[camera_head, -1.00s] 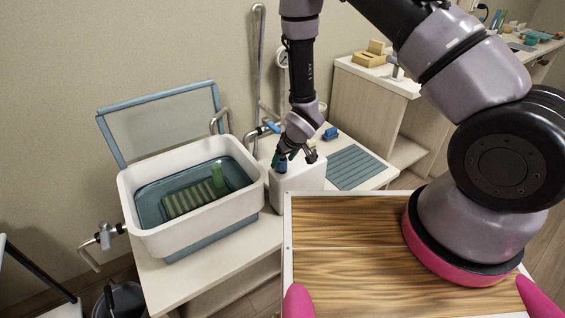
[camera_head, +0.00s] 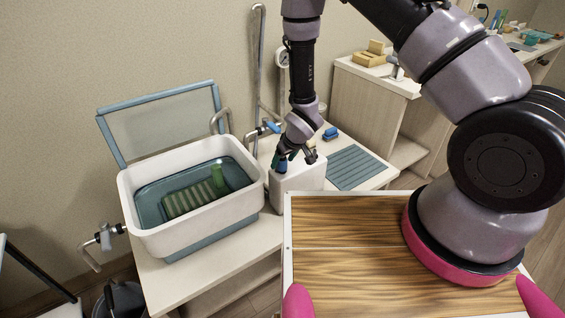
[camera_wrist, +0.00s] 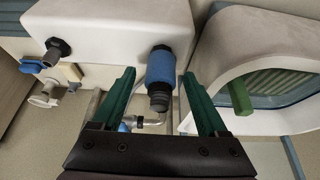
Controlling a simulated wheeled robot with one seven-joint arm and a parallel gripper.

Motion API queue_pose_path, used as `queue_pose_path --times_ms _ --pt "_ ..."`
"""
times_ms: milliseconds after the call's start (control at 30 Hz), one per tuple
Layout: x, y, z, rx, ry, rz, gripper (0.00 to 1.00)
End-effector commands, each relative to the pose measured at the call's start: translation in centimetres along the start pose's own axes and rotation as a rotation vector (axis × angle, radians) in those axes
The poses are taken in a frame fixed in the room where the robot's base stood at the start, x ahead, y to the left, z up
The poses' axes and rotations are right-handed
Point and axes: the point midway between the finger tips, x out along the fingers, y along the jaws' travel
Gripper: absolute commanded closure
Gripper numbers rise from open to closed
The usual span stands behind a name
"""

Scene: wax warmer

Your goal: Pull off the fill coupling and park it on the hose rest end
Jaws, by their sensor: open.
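The fill coupling, a blue ribbed sleeve (camera_wrist: 162,70) with a dark ringed end, sits on a black fitting on the white box (camera_wrist: 112,28). My gripper (camera_wrist: 160,98) is open, with its two green fingers on either side of the coupling's lower end and gaps visible between. A bare black stub (camera_wrist: 56,51) sticks out of the same box to the left; I cannot tell if it is the hose rest end. In the head view, my gripper (camera_head: 294,160) is at the near left of the white box (camera_head: 300,180), with the blue coupling (camera_head: 280,164) partly hidden by the fingers.
The white basin (camera_head: 142,190) with a green striped rack stands close left of the box. A metal pipe with a blue-handled tap (camera_head: 268,127) is behind. A blue ribbed mat (camera_head: 353,167) lies to the right. The wood-topped surface (camera_head: 345,250) is in front.

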Motion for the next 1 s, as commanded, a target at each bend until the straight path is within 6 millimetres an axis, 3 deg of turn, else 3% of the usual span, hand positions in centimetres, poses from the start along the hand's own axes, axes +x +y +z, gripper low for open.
queue_pose_path --times_ms 67,200,267,1000 --pt "0.0 -0.04 0.0 -0.001 0.0 0.0 0.28" --pt "0.0 -0.03 -0.01 -0.001 0.0 0.0 0.81" --pt "0.0 -0.03 -0.01 -0.001 0.0 0.0 1.0" --pt "-0.61 -0.02 -0.34 0.0 0.001 0.0 1.0"
